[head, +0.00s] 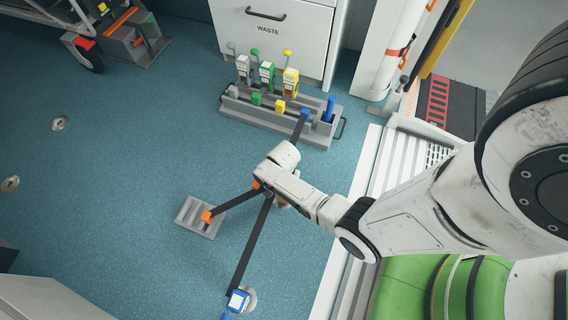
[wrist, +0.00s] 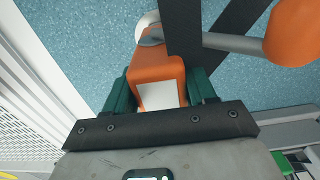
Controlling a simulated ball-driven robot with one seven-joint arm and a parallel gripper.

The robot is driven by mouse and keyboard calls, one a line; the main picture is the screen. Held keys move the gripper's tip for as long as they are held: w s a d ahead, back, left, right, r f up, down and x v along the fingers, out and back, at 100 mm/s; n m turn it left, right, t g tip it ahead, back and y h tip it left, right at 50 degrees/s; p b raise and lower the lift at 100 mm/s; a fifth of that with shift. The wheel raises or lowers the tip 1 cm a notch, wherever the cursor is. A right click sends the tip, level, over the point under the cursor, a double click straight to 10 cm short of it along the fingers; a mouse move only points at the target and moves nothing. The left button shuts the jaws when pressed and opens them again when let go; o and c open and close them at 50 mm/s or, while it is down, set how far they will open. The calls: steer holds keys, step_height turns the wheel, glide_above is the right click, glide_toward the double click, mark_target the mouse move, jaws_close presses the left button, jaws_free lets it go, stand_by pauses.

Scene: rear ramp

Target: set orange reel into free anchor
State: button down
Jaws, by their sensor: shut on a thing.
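My gripper (wrist: 158,92) is shut on the orange reel (wrist: 158,75), which has a pale label and sits between the green fingers. An orange knob on a grey lever (wrist: 290,35) sticks out to its right. In the head view, my wrist hides most of the reel; an orange piece (head: 256,184) shows beside it. A dark strap runs from there to an orange end (head: 207,216) on a grey floor plate (head: 187,213). A pale round fitting (wrist: 148,27) shows at the reel's far end in the wrist view; I cannot tell whether they touch.
A blue reel (head: 238,300) sits on a floor fitting, its dark strap running to a blue end (head: 305,113) at the grey rack (head: 262,124). The rack holds white, green and yellow reels. Two round floor fittings (head: 60,123) (head: 10,184) lie bare at left.

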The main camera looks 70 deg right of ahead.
steer(key=shift+f, duration=0.2)
steer(key=shift+c, duration=1.4)
jaws_free()
step_height(320, 180, up, 11)
steer(key=p, duration=0.6)
steer(key=s+a+r+n, duration=0.3)
steer(key=r+n, duration=0.3)
steer(key=r, duration=0.1)
steer(key=s+a+r+n+t, duration=0.1)
steer(key=s+a+r+n, duration=0.15)
steer(key=r+n, duration=0.35)
steer(key=s+a+r+n, duration=0.2)
steer(key=a+r+n, duration=0.25)
steer(key=r, duration=0.45)
step_height(320, 180, up, 28)
steer(key=p, duration=2.8)
steer(key=shift+s+d+f+n+p, duration=0.15)
steer(key=shift+d+n+p, duration=0.1)
steer(key=shift+n+p, duration=0.1)
